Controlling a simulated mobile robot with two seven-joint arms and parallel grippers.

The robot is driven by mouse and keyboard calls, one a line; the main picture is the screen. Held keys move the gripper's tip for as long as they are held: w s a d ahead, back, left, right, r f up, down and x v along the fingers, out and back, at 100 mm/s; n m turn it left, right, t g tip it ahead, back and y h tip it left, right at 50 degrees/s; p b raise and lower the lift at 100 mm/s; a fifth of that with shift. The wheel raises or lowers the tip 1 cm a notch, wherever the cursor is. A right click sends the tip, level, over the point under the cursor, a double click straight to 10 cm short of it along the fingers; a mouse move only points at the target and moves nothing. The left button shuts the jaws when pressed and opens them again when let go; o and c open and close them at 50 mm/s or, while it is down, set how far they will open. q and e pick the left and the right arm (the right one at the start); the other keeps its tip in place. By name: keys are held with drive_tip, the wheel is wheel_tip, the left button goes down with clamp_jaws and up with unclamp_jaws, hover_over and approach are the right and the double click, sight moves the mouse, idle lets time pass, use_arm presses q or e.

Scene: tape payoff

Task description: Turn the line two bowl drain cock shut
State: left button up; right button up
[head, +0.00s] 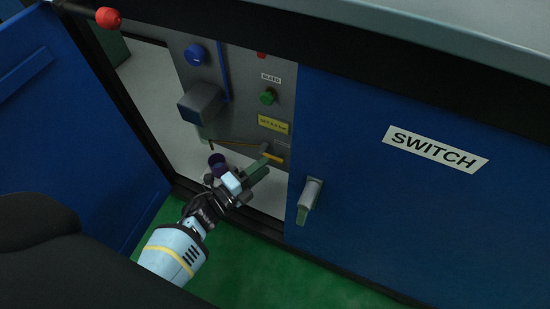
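My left gripper (258,166) reaches into the open bay of the blue cabinet, low in front of the grey panel (241,121). A yellow lever-like piece (273,157) shows right at its fingertips; I cannot tell whether the fingers touch it or hold it. This piece may be the drain cock handle, but no line number is readable here. A thin orange-brown bar (232,144) runs left from there. A dark grey-blue block (201,102) sits on the panel's left side. The gap between the fingers is too small to judge. My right gripper is not in view.
An open blue door (70,120) stands left; a closed blue door (400,210) marked SWITCH, with a grey handle (309,196), is right. A purple cup-like thing (217,161) is beside my gripper. The panel carries a blue knob (195,55) and green knob (268,97).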

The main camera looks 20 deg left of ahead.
sight(272, 160)
use_arm(q)
drive_tip(key=shift+b+x, duration=0.7)
drive_tip(key=shift+x, duration=1.95)
drive_tip(key=shift+c, duration=0.5)
clamp_jaws()
